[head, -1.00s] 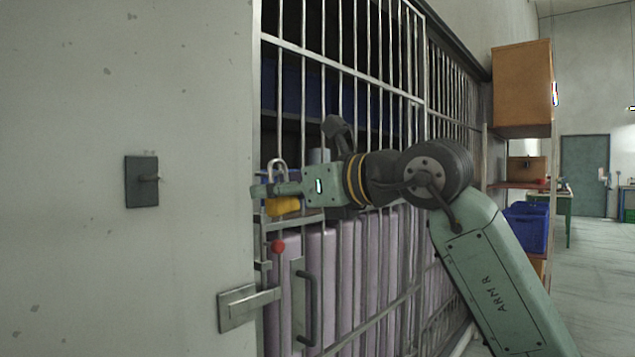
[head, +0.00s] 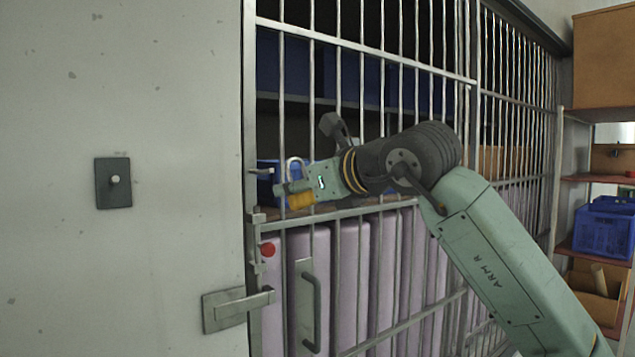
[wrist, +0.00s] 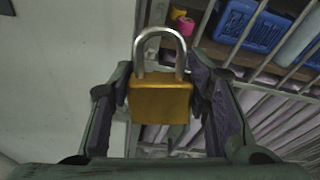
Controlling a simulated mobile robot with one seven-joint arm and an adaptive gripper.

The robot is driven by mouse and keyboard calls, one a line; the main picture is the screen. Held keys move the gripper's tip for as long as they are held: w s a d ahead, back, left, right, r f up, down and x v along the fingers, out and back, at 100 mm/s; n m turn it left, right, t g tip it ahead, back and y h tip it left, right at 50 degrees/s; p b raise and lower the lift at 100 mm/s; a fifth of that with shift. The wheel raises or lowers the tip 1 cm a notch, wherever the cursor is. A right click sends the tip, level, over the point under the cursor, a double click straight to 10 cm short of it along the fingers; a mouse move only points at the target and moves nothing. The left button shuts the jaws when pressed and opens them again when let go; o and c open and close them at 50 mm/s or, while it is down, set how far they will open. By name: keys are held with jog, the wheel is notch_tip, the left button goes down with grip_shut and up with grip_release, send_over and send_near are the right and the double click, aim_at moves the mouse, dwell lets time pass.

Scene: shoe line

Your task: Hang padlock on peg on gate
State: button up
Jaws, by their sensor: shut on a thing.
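The padlock has a yellow-brass body (head: 300,201) and a silver shackle standing up. My gripper (head: 287,194) is shut on its body, in front of the barred gate. In the wrist view the padlock (wrist: 160,101) sits upright between the two dark finger pads (wrist: 160,112). A short metal peg (head: 261,171) sticks out at the gate's left edge. It is left of the padlock and a little higher than its body, with a gap between them in the picture. The gate (head: 362,48) looks shut. The fingers partly cover the padlock in the head view.
A pale wall (head: 175,90) left of the gate carries a dark plate with a knob (head: 113,182). Below are a latch (head: 238,308), a red round knob (head: 268,250) and a pull handle (head: 315,307). Shelves with blue crates (head: 603,228) stand at right.

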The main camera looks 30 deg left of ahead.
jog(key=shift+r+p+x, duration=0.15)
jog(key=shift+p+x, duration=0.35)
jog(key=shift+x, duration=1.4)
jog(key=shift+r+p+x, duration=0.15)
jog(key=shift+p+x, duration=0.3)
jog(key=shift+x, duration=1.5)
jog(key=shift+r+p+x, duration=0.15)
jog(key=shift+p+x, duration=0.35)
jog(key=shift+x, duration=1.4)
jog(key=shift+a, duration=0.1)
jog(key=o, duration=1.4)
jog(key=v, duration=1.2)
